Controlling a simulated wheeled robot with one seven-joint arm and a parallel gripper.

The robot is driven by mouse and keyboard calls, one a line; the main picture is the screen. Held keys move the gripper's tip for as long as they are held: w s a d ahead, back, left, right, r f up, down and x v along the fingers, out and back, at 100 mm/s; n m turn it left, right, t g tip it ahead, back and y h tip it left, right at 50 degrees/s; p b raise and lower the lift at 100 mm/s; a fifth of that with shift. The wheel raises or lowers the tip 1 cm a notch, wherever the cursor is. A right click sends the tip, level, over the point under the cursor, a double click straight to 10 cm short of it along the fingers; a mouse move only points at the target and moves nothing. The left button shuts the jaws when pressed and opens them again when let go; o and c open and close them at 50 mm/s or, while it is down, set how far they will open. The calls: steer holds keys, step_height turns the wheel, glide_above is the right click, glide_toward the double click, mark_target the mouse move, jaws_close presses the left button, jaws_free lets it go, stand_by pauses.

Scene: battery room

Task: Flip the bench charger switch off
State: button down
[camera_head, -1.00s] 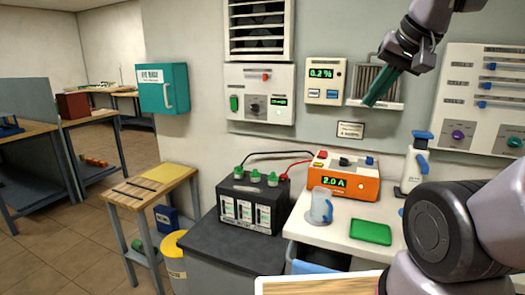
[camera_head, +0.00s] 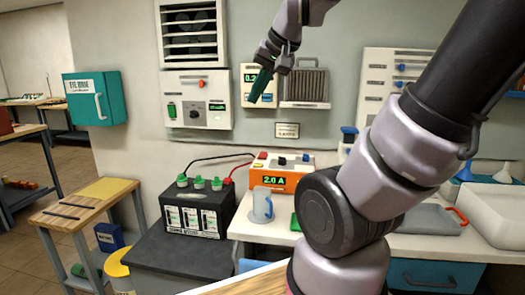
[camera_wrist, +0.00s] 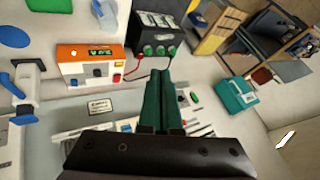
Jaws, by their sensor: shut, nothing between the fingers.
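The bench charger (camera_head: 275,182) is an orange box with a pale sloped top, standing on the white bench against the wall. Its green display reads 2.0 A. Red, black and blue controls (camera_head: 283,160) sit on its top; I cannot tell which is the switch or how it is set. The charger also shows upside down in the wrist view (camera_wrist: 88,77). My gripper (camera_head: 257,96) has green fingers, shut and empty. It hangs above the charger, in front of the wall meter, and touches nothing that I can see. Its fingers also show in the wrist view (camera_wrist: 162,85).
A black battery (camera_head: 197,209) with green caps stands left of the charger, joined to it by black and red cables. A clear jug (camera_head: 261,205) stands in front of the charger. A wall panel (camera_head: 197,100) and a finned heatsink (camera_head: 306,86) flank the meter (camera_head: 252,77).

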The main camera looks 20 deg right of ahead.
steer(key=w+d+f+h, duration=0.2)
steer(key=w+d+f, duration=0.3)
steer(key=w, duration=0.6)
steer(key=w+d+f+m+t+h, duration=0.1)
steer(key=w+d+f+h, duration=0.2)
steer(key=w+d+f, duration=0.3)
steer(key=w+d+f+m+h, duration=0.1)
steer(key=w+d+f+h, duration=0.2)
steer(key=w+f, duration=0.7)
steer(key=w+d, duration=0.2)
steer(key=w, duration=0.6)
steer(key=shift+w+d, duration=0.15)
steer(key=shift+w, duration=0.1)
steer(key=shift+w, duration=0.1)
glide_above(263, 155)
steer(key=s, duration=0.1)
step_height(263, 155, down, 6)
steer(key=shift+r, duration=0.1)
steer(key=f, duration=0.3)
steer(key=shift+w+f, duration=0.2)
steer(key=shift+w, duration=0.15)
steer(key=shift+d+f, duration=0.1)
steer(key=shift+f, duration=0.35)
